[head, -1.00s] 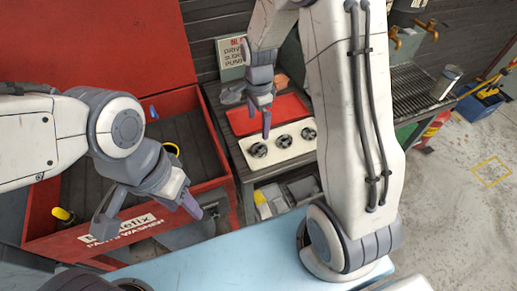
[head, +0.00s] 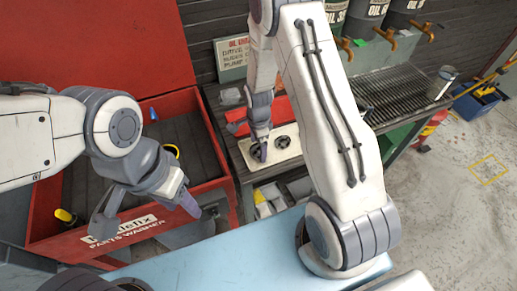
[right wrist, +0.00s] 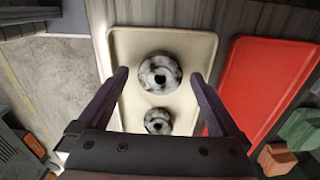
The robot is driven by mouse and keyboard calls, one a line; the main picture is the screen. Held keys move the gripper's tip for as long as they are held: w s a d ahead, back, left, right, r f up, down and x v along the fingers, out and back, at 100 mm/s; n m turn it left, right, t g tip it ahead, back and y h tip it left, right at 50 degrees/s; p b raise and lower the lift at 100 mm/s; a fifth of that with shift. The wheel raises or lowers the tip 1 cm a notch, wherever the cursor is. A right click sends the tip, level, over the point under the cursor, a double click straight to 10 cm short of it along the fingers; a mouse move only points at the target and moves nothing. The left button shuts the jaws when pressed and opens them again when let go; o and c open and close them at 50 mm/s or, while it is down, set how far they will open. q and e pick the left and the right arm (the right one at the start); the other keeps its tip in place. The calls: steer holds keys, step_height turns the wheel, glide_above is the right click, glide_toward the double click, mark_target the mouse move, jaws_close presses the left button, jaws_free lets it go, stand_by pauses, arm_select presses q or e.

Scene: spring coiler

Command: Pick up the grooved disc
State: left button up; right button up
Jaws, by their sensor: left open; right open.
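Mottled grey round discs with dark centre holes lie on a cream tray (head: 244,148). In the right wrist view, one disc (right wrist: 160,73) lies between the fingertips in the picture and a second disc (right wrist: 158,121) lies nearer the palm. I cannot tell which one is grooved. My right gripper (right wrist: 159,76) is open and empty, pointing down over the tray; it also shows in the head view (head: 262,140), partly covering the leftmost disc. Whether its tips touch anything is unclear. My left gripper (head: 147,222) is open and empty in front of the red parts washer.
A red tray (right wrist: 265,85) lies beside the cream tray. The red parts washer (head: 60,245) stands at the left. A sign (head: 231,60) leans at the back wall. A metal grate (head: 405,95) with a can is at the right; open floor lies beyond.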

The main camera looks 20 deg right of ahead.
jaws_close()
steer(key=shift+r, duration=0.1)
